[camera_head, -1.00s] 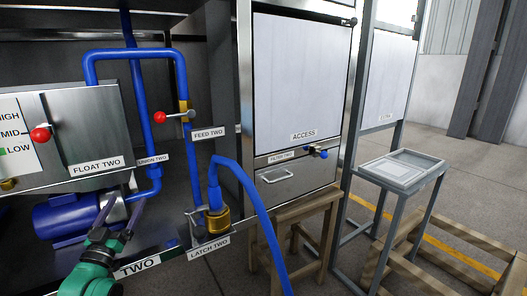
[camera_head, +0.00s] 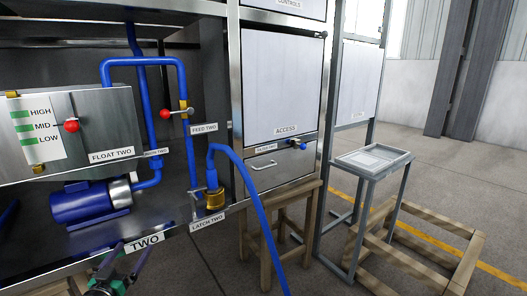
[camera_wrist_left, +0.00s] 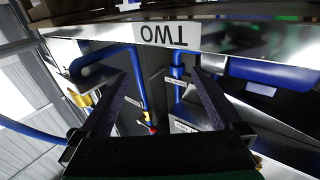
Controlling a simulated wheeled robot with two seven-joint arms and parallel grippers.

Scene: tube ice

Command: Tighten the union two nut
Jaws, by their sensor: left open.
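The UNION TWO label (camera_head: 155,152) sits beside the blue pipe (camera_head: 149,182) that rises from the blue pump (camera_head: 92,201). I cannot make out the union two nut itself at this size. My left gripper (camera_head: 132,252) is at the bottom of the head view, in front of the TWO plate (camera_head: 145,242), with its dark fingers apart and nothing between them. In the left wrist view its open fingers (camera_wrist_left: 160,75) point toward the bench, whose TWO plate (camera_wrist_left: 160,35) appears upside down. My right gripper is not in view.
The FLOAT TWO box (camera_head: 65,130) with a red-knobbed lever is above the pump. A red-handled feed valve (camera_head: 166,114), the brass LATCH TWO fitting (camera_head: 215,199) and a blue hose (camera_head: 262,215) are to the right. A wooden stand (camera_head: 283,200) is beyond.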

